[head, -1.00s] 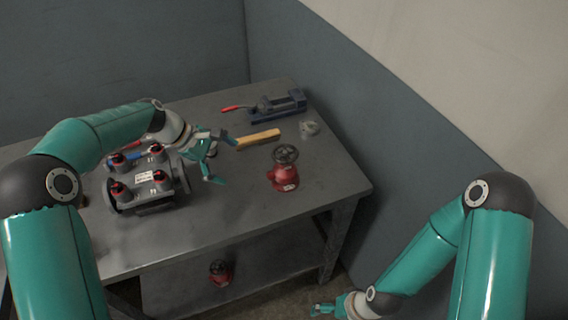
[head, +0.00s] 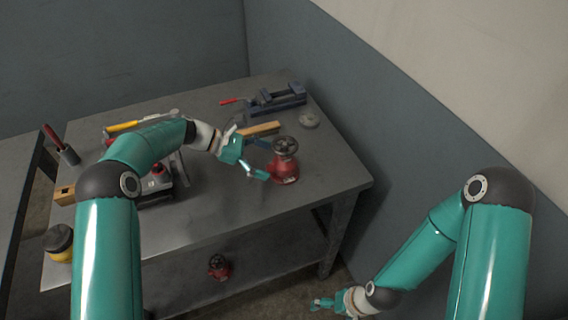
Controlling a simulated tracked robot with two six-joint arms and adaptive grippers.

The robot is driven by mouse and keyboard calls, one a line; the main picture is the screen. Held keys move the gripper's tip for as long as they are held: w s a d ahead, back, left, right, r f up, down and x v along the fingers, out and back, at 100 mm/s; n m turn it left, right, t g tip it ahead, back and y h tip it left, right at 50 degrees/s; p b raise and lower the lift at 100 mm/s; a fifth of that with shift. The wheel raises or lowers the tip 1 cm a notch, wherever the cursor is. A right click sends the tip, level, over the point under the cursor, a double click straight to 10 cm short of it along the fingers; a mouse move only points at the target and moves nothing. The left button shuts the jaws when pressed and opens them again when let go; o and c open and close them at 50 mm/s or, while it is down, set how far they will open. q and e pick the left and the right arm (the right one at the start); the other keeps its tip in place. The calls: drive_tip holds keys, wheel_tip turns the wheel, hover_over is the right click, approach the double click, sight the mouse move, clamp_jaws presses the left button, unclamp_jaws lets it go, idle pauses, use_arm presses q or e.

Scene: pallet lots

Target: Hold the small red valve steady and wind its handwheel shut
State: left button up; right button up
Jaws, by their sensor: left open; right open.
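A small red valve (head: 284,170) stands upright on the grey table, towards its right end. Its dark handwheel (head: 285,145) sits on top. My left gripper (head: 268,160) is open just left of the valve, with its two fingers pointing at the valve body. Whether a fingertip touches the valve I cannot tell. My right gripper (head: 316,304) is open and empty, low beside the table's right front leg. A second red valve (head: 219,267) stands on the lower shelf, under the table top.
A blue vise (head: 277,101) and a grey round part (head: 309,120) lie behind the valve, with a wooden-handled brush (head: 260,129). A grey manifold (head: 157,188) is partly hidden by my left arm. A yellow-and-black jar (head: 60,243) stands front left. The table front right is clear.

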sight(279, 164)
use_arm(q)
drive_tip(key=shift+x, duration=2.1)
drive_tip(key=shift+c, duration=0.2)
